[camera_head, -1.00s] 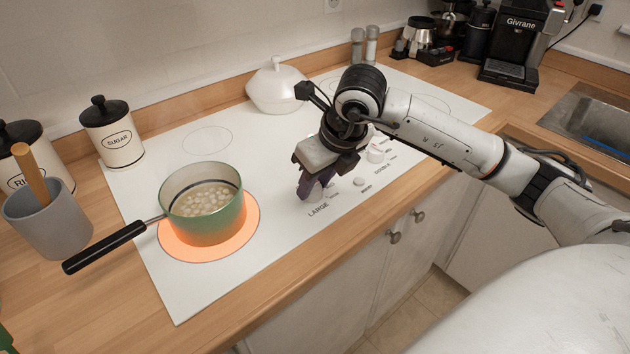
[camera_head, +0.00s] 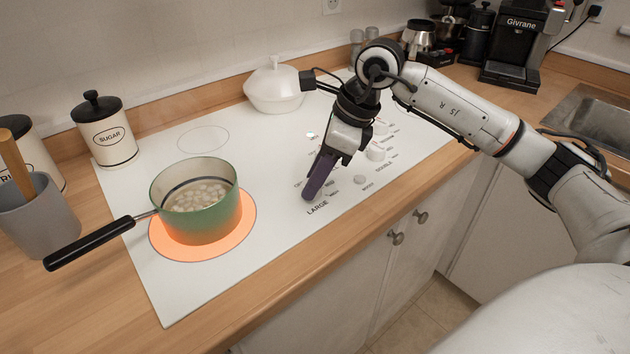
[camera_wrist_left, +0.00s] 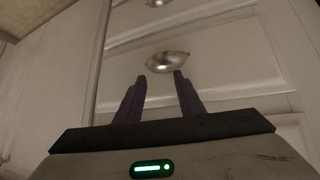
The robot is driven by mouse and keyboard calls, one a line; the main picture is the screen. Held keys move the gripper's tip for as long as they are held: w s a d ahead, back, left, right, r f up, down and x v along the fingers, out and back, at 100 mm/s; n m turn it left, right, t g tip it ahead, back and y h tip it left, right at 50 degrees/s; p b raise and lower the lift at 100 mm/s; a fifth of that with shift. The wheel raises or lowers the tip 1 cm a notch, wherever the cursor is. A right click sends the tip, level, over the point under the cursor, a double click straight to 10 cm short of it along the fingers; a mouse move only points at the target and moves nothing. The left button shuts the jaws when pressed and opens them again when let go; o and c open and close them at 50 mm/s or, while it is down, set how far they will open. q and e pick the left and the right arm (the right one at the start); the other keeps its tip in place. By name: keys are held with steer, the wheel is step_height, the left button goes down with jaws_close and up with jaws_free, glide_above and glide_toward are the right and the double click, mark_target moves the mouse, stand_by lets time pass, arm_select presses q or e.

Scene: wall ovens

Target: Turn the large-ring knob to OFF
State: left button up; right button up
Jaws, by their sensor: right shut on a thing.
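My right gripper (camera_head: 309,194) reaches down to the white cooktop (camera_head: 262,200) just above the printed word LARGE. Its purple fingers are shut on the large-ring knob, which they hide, so I cannot read its setting. A green pot (camera_head: 199,215) with pale round food stands on the glowing orange large ring (camera_head: 168,249). In the left wrist view my left gripper (camera_wrist_left: 161,76) is open and empty, facing a white drawer front with a metal handle (camera_wrist_left: 167,62).
Other white knobs stand right of the gripper, one near BOOST (camera_head: 360,179) and one near DOUBLE (camera_head: 376,152). A white lidded dish (camera_head: 274,86) sits behind. The pot's black handle (camera_head: 90,243) points left over the counter.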

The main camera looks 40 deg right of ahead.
steer(key=n+g, duration=0.1)
steer(key=n, duration=0.1)
steer(key=n+g+y, duration=0.1)
steer(key=n, duration=0.2)
steer(key=shift+w+d+r+n, duration=0.1)
steer(key=shift+w+n, duration=0.1)
steer(key=shift+n, duration=0.1)
steer(key=shift+w+n+g, duration=0.1)
steer(key=shift+n+g, duration=0.8)
steer(key=shift+n, duration=1.3)
steer(key=o, duration=1.1)
steer(key=shift+c, duration=0.2)
steer(key=v, duration=1)
steer(key=shift+d, duration=0.2)
